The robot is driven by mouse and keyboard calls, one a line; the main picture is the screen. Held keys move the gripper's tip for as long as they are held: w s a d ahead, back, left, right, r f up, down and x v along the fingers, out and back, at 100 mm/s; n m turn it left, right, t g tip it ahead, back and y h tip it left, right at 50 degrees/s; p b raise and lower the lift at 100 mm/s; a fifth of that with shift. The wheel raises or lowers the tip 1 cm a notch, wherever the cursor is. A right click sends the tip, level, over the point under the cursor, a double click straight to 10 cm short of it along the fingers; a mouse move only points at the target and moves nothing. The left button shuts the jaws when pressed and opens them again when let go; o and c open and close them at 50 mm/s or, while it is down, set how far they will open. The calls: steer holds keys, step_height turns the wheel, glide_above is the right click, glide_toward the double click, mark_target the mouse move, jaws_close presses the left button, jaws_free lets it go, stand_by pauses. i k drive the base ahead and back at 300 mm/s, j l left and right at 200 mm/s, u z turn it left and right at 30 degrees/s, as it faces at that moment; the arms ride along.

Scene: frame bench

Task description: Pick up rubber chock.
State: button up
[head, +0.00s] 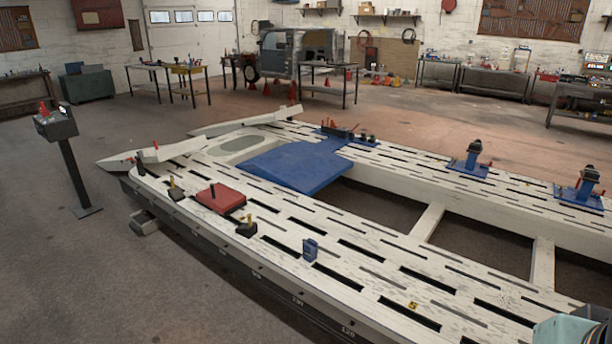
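I cannot tell for certain which thing is the rubber chock. One small black block (240,230) with a yellow top piece lies on the near side of the white slotted frame bench (345,265), just right of a red flat block. A similar dark piece (176,194) with a yellow top sits further left, near the bench's left edge. A small upright blue block (310,250) stands on the near rail. My gripper does not show. Only a teal and grey part, probably of my arm, shows at the bottom right corner.
A red flat block (221,198) and a small yellow piece (413,305) lie on the near rail. A blue plate (295,167) spans the bench's far-left end. Blue-based clamps (472,161) stand on the far rail. A grey post stand (70,165) is at left. The left floor is mostly clear.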

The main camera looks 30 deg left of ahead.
mark_target(175, 194)
steer(key=u, duration=1.85)
steer(key=i+j+u, duration=0.35)
steer(key=i, duration=0.3)
steer(key=i+u, duration=0.35)
steer(key=i, duration=0.3)
steer(key=i+z, duration=0.1)
steer(key=i, duration=2.25)
steer(key=i+z, duration=0.15)
steer(key=i, duration=0.4)
steer(key=i+j+z, duration=0.15)
steer(key=i, duration=0.4)
steer(key=i+z, duration=0.45)
steer(key=i+j+z, duration=0.1)
steer(key=i+z, duration=0.3)
steer(key=i, duration=0.05)
